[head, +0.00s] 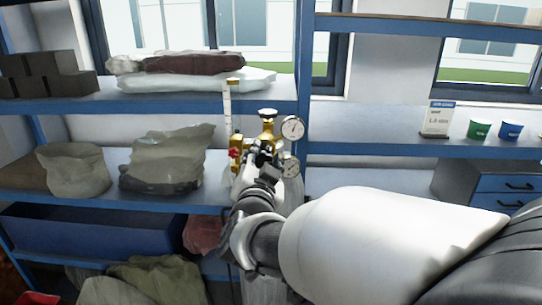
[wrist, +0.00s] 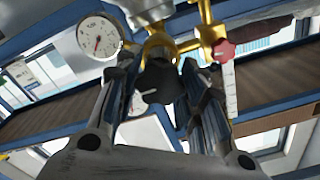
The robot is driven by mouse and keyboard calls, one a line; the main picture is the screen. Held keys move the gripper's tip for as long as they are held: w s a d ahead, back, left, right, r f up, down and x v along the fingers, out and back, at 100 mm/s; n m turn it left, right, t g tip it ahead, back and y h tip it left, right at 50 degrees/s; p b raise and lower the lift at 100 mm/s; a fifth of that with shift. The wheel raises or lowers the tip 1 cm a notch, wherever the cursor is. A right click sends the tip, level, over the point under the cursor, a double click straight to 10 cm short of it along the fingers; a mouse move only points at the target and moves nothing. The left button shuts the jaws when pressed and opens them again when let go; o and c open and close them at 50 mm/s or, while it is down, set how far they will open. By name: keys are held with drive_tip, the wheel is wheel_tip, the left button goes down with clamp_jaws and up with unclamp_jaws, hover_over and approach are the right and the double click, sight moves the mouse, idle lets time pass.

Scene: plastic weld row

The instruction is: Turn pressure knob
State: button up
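The brass regulator (head: 267,126) stands in front of the shelving in the head view, with a round gauge (head: 292,129) at its upper right and a second gauge (head: 290,167) below. In the wrist view a black lobed pressure knob (wrist: 160,83) faces me on the brass body (wrist: 160,46). My gripper (wrist: 158,88) is open, with one dark finger on each side of the black knob. A gap shows at the left finger; contact at the right finger is unclear. In the head view my gripper (head: 263,160) hides most of the knob.
A small red knob (wrist: 224,51) sits beside the brass body, near a clear flow tube (head: 228,108). Blue shelves (head: 200,101) with bags stand left. A sign card (head: 438,118), green cup (head: 479,129) and blue cup (head: 511,131) stand on the right shelf.

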drive_tip(key=o, duration=0.4)
drive_tip(key=shift+c, duration=0.2)
drive_tip(key=shift+s, duration=0.1)
drive_tip(key=s, duration=1.1)
drive_tip(key=shift+s+a, duration=0.15)
drive_tip(key=shift+s, duration=0.25)
